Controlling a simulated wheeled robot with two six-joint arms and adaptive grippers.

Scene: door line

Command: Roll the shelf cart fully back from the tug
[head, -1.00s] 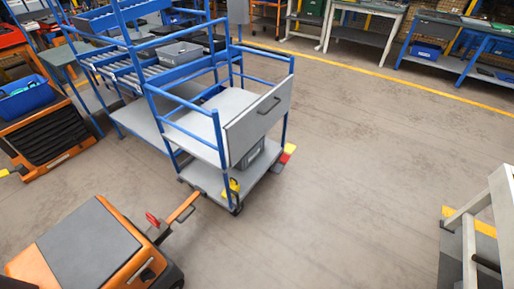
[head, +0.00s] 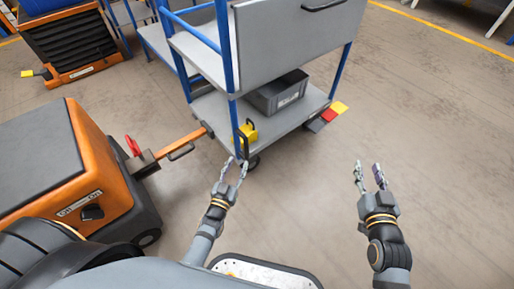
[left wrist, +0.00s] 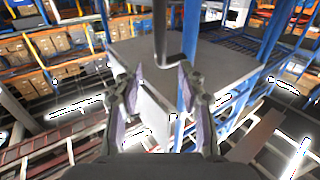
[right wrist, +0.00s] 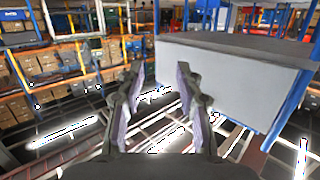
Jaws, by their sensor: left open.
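The shelf cart has blue posts, a grey lower deck (head: 208,108) and a grey front panel (head: 290,45) with a dark handle (head: 323,5) at the top edge of the head view. The orange tug (head: 100,160) is at the left; its orange drawbar (head: 185,140) reaches close to the cart's near left corner. I cannot tell whether they are coupled. My left gripper (head: 236,168) is open and empty in front of that corner. My right gripper (head: 370,172) is open and empty, right of the cart. The right wrist view shows the panel (right wrist: 225,85) beyond its fingers.
A grey bin (head: 277,93) and a yellow item (head: 247,131) are on the lower deck. Red and yellow pedal-like pieces (head: 335,110) stick out at the deck's right. Another orange unit (head: 70,45) stands back left. The floor (head: 440,130) to the right is clear.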

